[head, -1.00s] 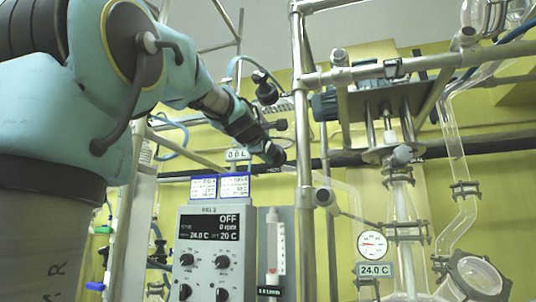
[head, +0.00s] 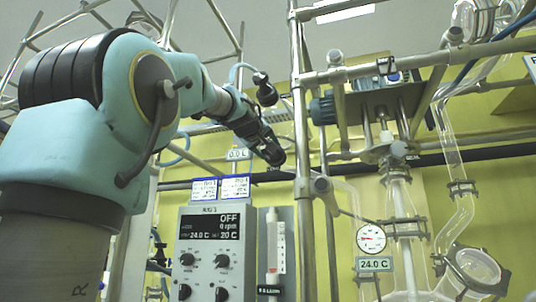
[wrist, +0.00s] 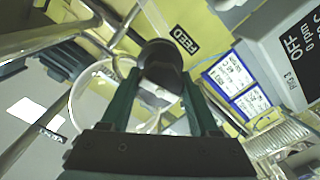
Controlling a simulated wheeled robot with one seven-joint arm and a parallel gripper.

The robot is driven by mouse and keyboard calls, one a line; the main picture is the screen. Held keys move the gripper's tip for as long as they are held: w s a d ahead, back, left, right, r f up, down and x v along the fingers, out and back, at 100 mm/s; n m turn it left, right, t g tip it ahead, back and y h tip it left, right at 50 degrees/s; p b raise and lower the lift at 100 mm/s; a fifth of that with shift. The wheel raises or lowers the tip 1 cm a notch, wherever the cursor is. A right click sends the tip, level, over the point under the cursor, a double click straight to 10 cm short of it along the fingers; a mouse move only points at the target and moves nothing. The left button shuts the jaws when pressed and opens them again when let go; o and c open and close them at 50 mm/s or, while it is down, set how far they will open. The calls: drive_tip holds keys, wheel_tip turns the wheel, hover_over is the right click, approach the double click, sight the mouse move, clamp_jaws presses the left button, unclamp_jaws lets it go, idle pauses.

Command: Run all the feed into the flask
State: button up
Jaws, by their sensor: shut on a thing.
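My gripper (wrist: 163,85) has its two green fingers closed around a dark round knob (wrist: 160,55) in the wrist view. A curved clear glass outline (wrist: 78,92) shows behind the fingers. In the head view my gripper (head: 272,153) is at the end of the arm, near a "0.0 L" readout (head: 238,154); the knob is not clear there. Glassware with a clear vertical column (head: 402,200) stands at the right, and a round glass piece (head: 476,268) is at lower right. I cannot tell which piece is the flask.
A control box (head: 208,250) reads OFF, 0 rpm, 24.0 C and 20 C. Two blue-edged labels (head: 220,188) stand on top of it. A metal post (head: 303,130) and cross bars stand between my gripper and the glassware. A dial gauge (head: 371,238) sits above a 24.0 C display (head: 374,264).

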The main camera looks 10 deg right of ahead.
drive_tip(key=m, duration=0.1)
drive_tip(key=m+b, duration=0.1)
drive_tip(key=m, duration=0.2)
drive_tip(key=shift+f+m+b, duration=0.25)
drive_tip(key=shift+m+b, duration=0.05)
drive_tip(key=shift+b, duration=0.1)
drive_tip(key=m+b, duration=0.1)
drive_tip(key=m, duration=0.3)
drive_tip(key=m+b, duration=0.1)
drive_tip(key=m, duration=0.4)
drive_tip(key=shift+w, duration=0.1)
drive_tip(key=m+b, duration=0.1)
drive_tip(key=m, duration=0.4)
drive_tip(key=m+b, duration=0.1)
drive_tip(key=m, duration=0.8)
drive_tip(key=shift+m, duration=0.3)
drive_tip(key=m+b, duration=0.1)
drive_tip(key=m, duration=0.3)
drive_tip(key=shift+r, duration=0.1)
drive_tip(key=shift+m, duration=2.4)
